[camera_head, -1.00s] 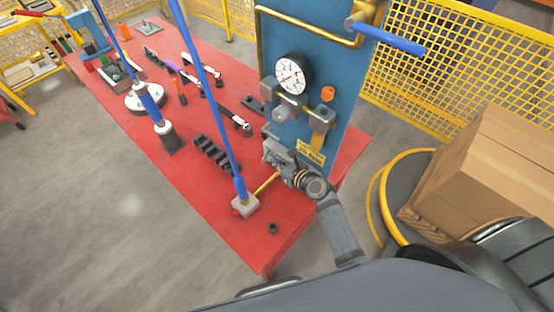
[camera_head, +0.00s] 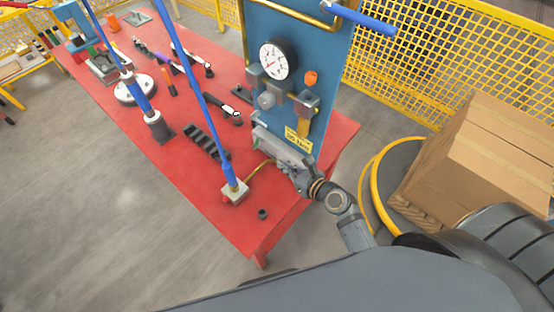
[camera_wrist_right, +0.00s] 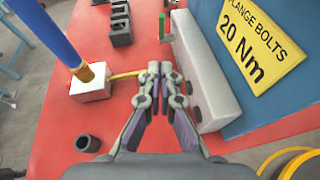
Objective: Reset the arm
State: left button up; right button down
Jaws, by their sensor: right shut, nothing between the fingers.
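My right arm reaches in from the lower right in the head view. Its gripper (camera_head: 287,164) is at the foot of the blue panel (camera_head: 290,105), above the red table (camera_head: 275,215). In the right wrist view the gripper (camera_wrist_right: 160,68) has its two fingers together with nothing between them. A light grey block (camera_wrist_right: 207,75) at the panel's foot is just right of the fingers. I cannot tell if they touch. My left gripper is not in view.
A white block (camera_head: 236,194) with a blue rod and a dark cylinder (camera_head: 263,214) are left of the gripper. A black slotted rack (camera_head: 206,143) lies behind. A cardboard box (camera_head: 475,155) stands at the right. A yellow sign (camera_wrist_right: 258,40) is on the panel.

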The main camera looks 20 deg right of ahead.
jog(key=s+d+r+n+g+h, duration=0.1)
jog(key=s+d+n+g+h, duration=0.45)
jog(key=n, duration=1.15)
jog(key=s+d+r+n+g+h, duration=0.1)
jog(key=s+d+n+g, duration=0.3)
jog(key=s+n, duration=0.85)
jog(key=d+f+n, duration=0.2)
jog(key=f, duration=1.3)
jog(key=d+f+n, duration=0.1)
jog(key=d+f, duration=0.1)
jog(key=f, duration=1.2)
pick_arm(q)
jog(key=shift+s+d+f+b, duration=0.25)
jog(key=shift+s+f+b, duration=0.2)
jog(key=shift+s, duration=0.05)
pick_arm(e)
jog(key=s+f+g, duration=0.1)
jog(key=s+f, duration=1.3)
jog(key=s, duration=0.3)
jog(key=shift+d+f+g, duration=0.35)
jog(key=shift+d, duration=0.1)
